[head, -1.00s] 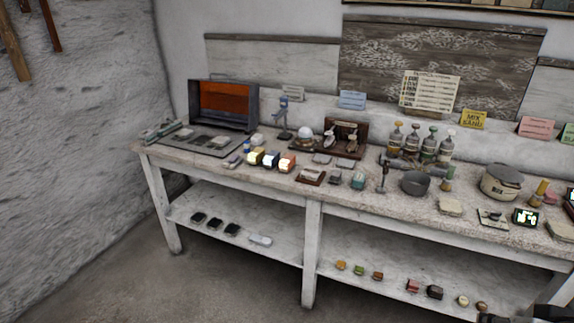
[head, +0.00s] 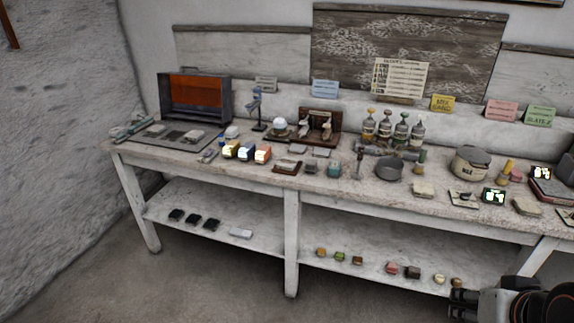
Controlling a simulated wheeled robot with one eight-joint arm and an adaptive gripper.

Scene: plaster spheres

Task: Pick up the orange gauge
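No thing is clearly readable as a gauge. A small block with an orange face (head: 263,154) stands at the right end of a short row on the bench, and it is the likeliest orange gauge. My gripper (head: 458,297) shows at the lower right corner, in front of the bench and far from that block. Its dark fingers point left, and nothing is seen in them. Their opening is too small and dark to judge.
The long white bench (head: 340,182) carries many small items, including a dark case with an orange panel (head: 197,98), bottles (head: 400,128), a grey pot (head: 389,169) and a lidded pot (head: 470,163). Its lower shelf (head: 270,243) holds small blocks. The floor in front is clear.

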